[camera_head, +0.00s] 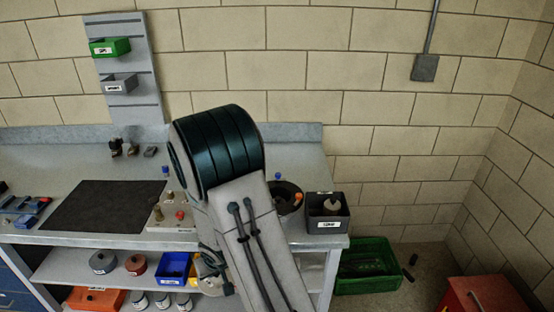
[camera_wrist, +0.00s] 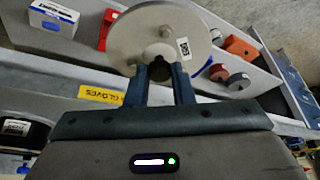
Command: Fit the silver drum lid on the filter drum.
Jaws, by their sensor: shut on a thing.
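The silver drum lid (camera_wrist: 135,40) is a pale round disc with a small square code label, filling the upper middle of the wrist view. My gripper (camera_wrist: 161,70) is shut on a knob at the lid's centre, with the disc's face towards the camera. A dark round open drum (camera_head: 291,206), which looks like the filter drum, stands on the bench right of my arm. My arm partly covers it, and something orange shows at its rim. The lid is apart from it.
A grey disc (camera_head: 103,262), a red disc (camera_head: 136,264) and a blue bin (camera_head: 174,267) sit on the shelf under the bench. A dark bin (camera_head: 327,224) stands close right of the drum. A green crate (camera_head: 367,284) is on the floor at right.

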